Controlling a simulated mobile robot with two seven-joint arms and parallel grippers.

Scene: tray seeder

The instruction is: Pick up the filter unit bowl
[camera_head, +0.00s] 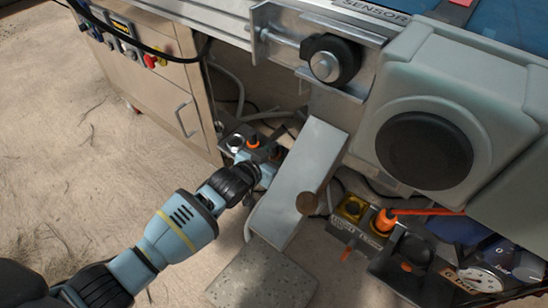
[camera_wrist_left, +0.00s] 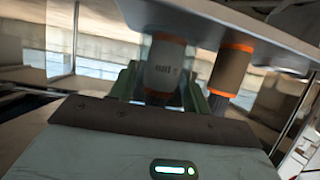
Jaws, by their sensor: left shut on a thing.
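The filter unit bowl (camera_wrist_left: 163,72) shows in the left wrist view as a pale grey cylinder with small dark markings and an orange band at its top. My left gripper (camera_wrist_left: 160,88) is shut on it, with greenish fingers on both sides. The bowl sits upright under a pale overhanging plate; whether it touches the plate I cannot tell. In the head view my left gripper (camera_head: 264,165) reaches under the machine beside the orange-topped fittings, and the arm and nearby parts mostly hide the bowl there. My right gripper is not in view.
A brown cylinder with an orange band (camera_wrist_left: 231,68) stands close right of the bowl. A sloping metal chute (camera_head: 300,180) is just right of my gripper. A metal cabinet (camera_head: 165,85) stands to the left, and a large grey housing (camera_head: 450,85) to the right. Sandy floor (camera_head: 70,170) is clear at left.

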